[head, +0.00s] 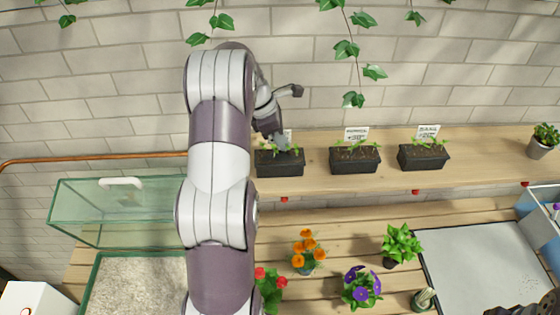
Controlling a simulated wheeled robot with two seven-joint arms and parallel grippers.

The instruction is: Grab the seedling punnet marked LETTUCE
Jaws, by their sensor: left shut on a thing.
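Three black seedling punnets stand in a row on the wooden shelf. My left gripper (279,140) reaches down over the left punnet (280,169) and is shut on it; the fingertips are partly hidden among its seedlings. Only an edge of the left punnet's white tag shows behind the gripper, so its word is hidden. The middle punnet (354,166) has a white tag too small to read surely. The right punnet (423,163) has a tag that seems to read BASIL.
Below the shelf (480,165), the slatted bench holds orange flowers (306,252), purple flowers (360,287), a green plant (401,243) and a grey mat (480,265). A glass lid (90,212) and a gravel bin (135,290) are at left. Ivy hangs above.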

